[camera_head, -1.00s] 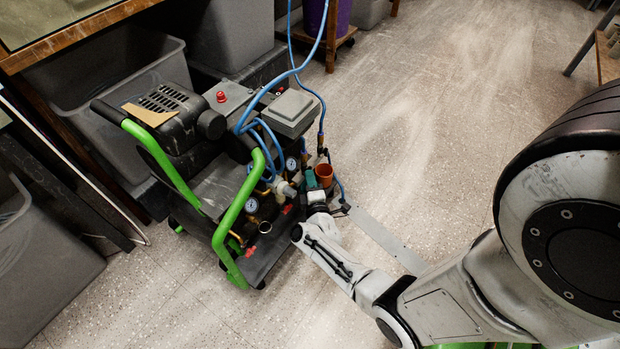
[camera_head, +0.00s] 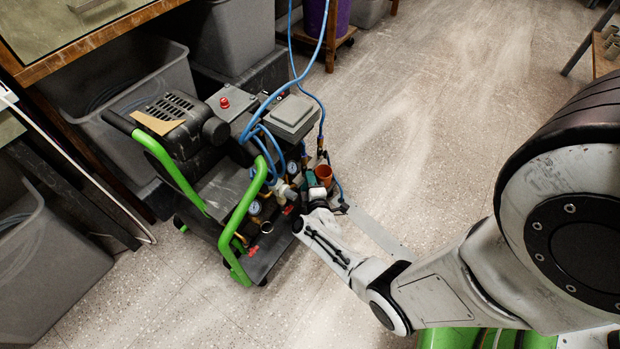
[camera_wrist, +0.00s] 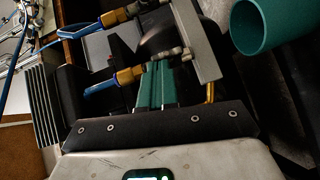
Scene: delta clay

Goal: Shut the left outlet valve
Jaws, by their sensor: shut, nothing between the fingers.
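The compressor (camera_head: 187,150) stands on the floor with a green tube frame, gauges and brass fittings at its front right end. In the wrist view two brass outlet fittings, a nearer one (camera_wrist: 130,76) and a farther one (camera_wrist: 116,18), each carry a blue hose. My gripper (camera_wrist: 153,82) has teal fingers, shut with nothing between them, beside the nearer fitting. In the head view my gripper (camera_head: 316,191) is at the compressor's outlet end and covers part of it. I cannot tell which valve is the left outlet, nor whether the fingers touch it.
An orange-brown cup (camera_head: 323,174) is close behind my gripper. A teal cylinder (camera_wrist: 262,22) shows at the wrist view's upper right. Blue hoses (camera_head: 273,100) loop over the compressor. Grey bins (camera_head: 128,85) and a table crowd the left; floor to the right is open.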

